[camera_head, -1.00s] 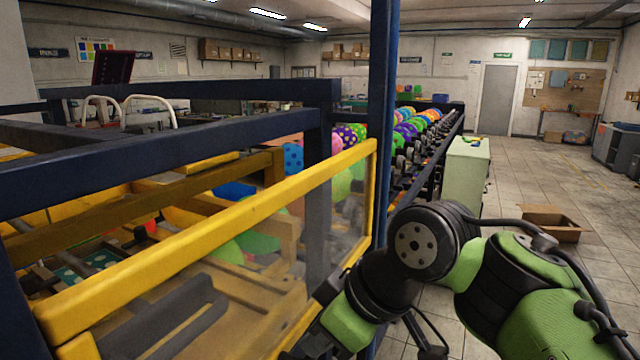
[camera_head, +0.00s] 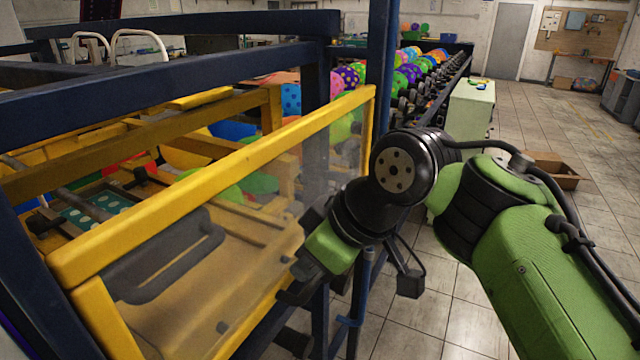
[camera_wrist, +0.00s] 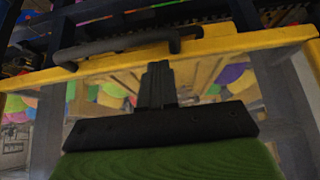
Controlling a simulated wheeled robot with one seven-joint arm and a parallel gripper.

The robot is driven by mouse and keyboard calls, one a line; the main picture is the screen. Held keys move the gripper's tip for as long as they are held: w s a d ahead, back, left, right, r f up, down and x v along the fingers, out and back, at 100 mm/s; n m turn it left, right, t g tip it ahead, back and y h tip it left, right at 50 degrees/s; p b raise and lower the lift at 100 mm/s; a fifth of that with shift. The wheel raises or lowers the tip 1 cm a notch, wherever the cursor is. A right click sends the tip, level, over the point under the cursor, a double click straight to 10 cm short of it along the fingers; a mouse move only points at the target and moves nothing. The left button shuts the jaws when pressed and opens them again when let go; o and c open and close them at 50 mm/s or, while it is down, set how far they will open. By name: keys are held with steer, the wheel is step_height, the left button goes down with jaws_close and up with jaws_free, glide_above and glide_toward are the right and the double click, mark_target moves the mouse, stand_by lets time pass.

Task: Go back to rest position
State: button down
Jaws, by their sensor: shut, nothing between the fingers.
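My gripper shows in the wrist view (camera_wrist: 158,84) with its black fingers together and nothing between them. They point toward the yellow-framed clear door (camera_head: 215,265) of the balloon printing machine. In the head view my green and black arm reaches in from the right, and the gripper end (camera_head: 291,292) is low beside the door's right part. I cannot tell whether it touches the door. The door's dark handle (camera_head: 165,258) is at lower left; it also shows across the top of the wrist view (camera_wrist: 115,43).
A dark blue post (camera_head: 378,90) and beams frame the machine close to my arm. Colourful balloons (camera_head: 405,75) line a rack behind. A pale green cabinet (camera_head: 470,110) and an open cardboard box (camera_head: 550,172) stand to the right. The tiled floor there is mostly clear.

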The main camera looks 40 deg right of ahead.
steer(key=p+v, duration=0.4)
steer(key=v, duration=0.7)
steer(key=shift+w+r, duration=0.2)
steer(key=shift+r, duration=0.2)
